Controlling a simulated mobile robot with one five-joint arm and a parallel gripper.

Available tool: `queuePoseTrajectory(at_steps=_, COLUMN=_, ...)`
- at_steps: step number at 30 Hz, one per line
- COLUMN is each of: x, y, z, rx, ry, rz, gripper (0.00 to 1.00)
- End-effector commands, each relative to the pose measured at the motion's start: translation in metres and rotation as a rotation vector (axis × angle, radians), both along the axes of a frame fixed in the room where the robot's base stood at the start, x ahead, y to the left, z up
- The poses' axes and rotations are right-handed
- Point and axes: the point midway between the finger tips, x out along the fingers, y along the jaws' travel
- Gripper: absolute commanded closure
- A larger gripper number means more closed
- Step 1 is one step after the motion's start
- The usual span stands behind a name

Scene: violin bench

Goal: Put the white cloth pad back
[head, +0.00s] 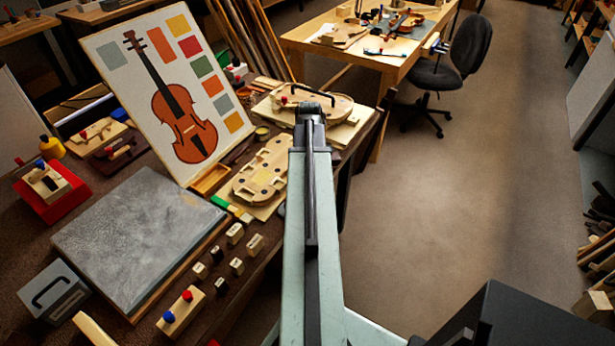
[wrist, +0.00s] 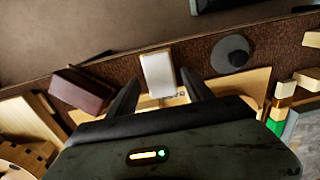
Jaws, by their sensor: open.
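The white cloth pad (wrist: 158,74) shows in the wrist view as a small pale upright rectangle at the middle. It lies between and slightly beyond my gripper's fingertips (wrist: 160,80). The fingers are open, with a visible gap on each side of the pad. Its lower end is over a light wooden piece (wrist: 225,100); I cannot tell whether it touches it. In the head view my gripper (head: 310,108) is at the far end of my arm, over the right edge of the bench. I cannot make out the pad there.
In the wrist view a dark red block (wrist: 82,90) is left of the pad, and a grey disc (wrist: 230,54) is right. Open floor (head: 440,220) lies right.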

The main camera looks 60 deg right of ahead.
Motion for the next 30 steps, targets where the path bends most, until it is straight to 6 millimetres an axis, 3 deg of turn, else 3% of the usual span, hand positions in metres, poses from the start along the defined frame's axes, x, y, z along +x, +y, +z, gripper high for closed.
queuePoseTrajectory(at_steps=16, x=-0.001, y=-0.004, z=0.109, rx=0.0, ry=0.0, rz=-0.001, gripper=0.41)
queuePoseTrajectory(at_steps=20, x=-0.001, y=-0.005, z=0.118, rx=0.0, ry=0.0, rz=-0.001, gripper=0.41)
queuePoseTrajectory(at_steps=30, x=0.001, y=-0.004, z=0.116, rx=0.0, ry=0.0, rz=-0.001, gripper=0.41)
